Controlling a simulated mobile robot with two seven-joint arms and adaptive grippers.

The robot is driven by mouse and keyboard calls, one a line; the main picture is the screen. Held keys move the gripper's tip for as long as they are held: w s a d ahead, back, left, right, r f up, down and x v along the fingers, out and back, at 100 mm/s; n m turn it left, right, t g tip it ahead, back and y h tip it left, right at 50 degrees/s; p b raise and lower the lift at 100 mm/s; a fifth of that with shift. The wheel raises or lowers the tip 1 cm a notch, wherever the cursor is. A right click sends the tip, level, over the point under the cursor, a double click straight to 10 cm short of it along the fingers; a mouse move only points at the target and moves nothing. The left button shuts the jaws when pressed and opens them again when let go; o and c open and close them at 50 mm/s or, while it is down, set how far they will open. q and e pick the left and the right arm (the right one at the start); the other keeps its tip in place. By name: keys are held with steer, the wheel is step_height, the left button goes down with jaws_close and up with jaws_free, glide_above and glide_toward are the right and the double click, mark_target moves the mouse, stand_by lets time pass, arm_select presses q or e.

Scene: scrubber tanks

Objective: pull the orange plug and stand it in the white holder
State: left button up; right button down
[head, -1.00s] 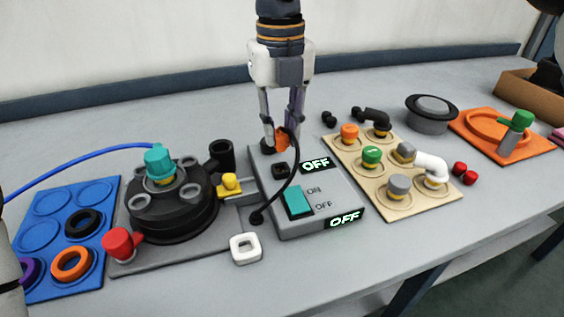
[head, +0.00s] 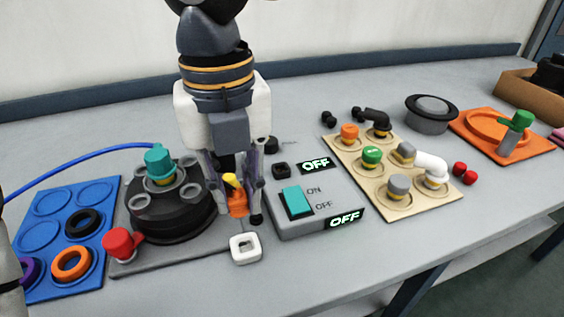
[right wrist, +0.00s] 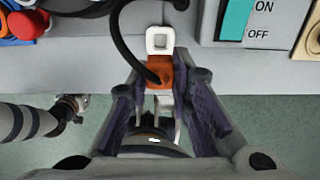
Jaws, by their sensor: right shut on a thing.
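My right gripper (head: 240,215) is shut on the orange plug (head: 238,204), which is out of the grey box. The plug also shows between the fingers in the right wrist view (right wrist: 160,72), with its black cable (right wrist: 124,40) curving away. The white holder (head: 245,249), a small square ring, lies on the bench just in front of the plug in the head view. In the right wrist view the holder (right wrist: 160,40) appears right beyond the plug; any gap is hard to judge. The plug's lower end is hidden. A possible left gripper (right wrist: 72,105) shows small and unclear in the right wrist view.
The grey box (head: 320,200) has an empty dark socket (head: 281,169), a teal switch (head: 297,201) and two OFF displays. The black tank lid (head: 165,215) stands left of my right gripper. A beige board (head: 400,205) with fittings is to the right.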

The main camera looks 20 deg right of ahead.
steer(key=shift+w+f, duration=0.1)
steer(key=shift+f, duration=3.25)
steer(key=shift+f, duration=1.1)
steer(key=c, duration=0.9)
jaws_free()
step_height(320, 180, up, 9)
steer(key=shift+f, duration=0.2)
